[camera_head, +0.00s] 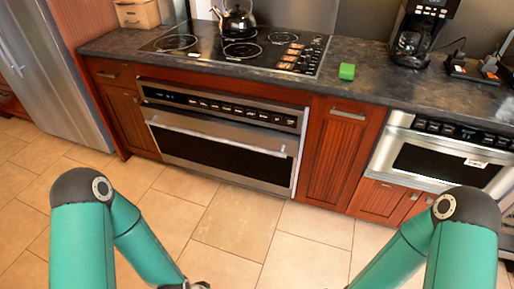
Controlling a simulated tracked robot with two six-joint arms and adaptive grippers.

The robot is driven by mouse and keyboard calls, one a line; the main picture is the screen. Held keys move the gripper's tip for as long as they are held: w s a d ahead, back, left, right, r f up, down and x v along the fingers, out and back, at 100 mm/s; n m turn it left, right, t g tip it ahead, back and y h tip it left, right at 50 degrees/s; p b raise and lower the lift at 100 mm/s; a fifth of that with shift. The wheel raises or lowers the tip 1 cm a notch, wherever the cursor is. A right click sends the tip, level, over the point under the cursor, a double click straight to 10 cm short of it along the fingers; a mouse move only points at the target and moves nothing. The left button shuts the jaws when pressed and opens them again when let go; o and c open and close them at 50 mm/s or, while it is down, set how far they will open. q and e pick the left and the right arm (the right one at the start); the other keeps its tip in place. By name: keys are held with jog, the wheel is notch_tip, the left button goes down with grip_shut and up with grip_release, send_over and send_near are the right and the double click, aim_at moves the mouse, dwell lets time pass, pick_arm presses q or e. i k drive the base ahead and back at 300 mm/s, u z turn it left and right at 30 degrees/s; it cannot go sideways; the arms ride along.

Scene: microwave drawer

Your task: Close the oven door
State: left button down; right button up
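The oven (222,112) is built into the red wood cabinets under the cooktop, left of centre. Its door (220,152) is dark glass in a steel frame, with a long bar handle (215,132) across the top. The door stands upright or nearly so. I cannot tell whether it is fully shut or slightly ajar. My two green arms come in at the lower left and lower right, well in front of the oven. Nothing of mine touches the door.
A microwave drawer (437,158) sits at the right. A steel fridge (52,75) stands at the left. The tiled floor (230,225) before the oven is clear.

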aim_at(274, 172)
jog(key=i, duration=0.9)
jog(key=z, duration=0.05)
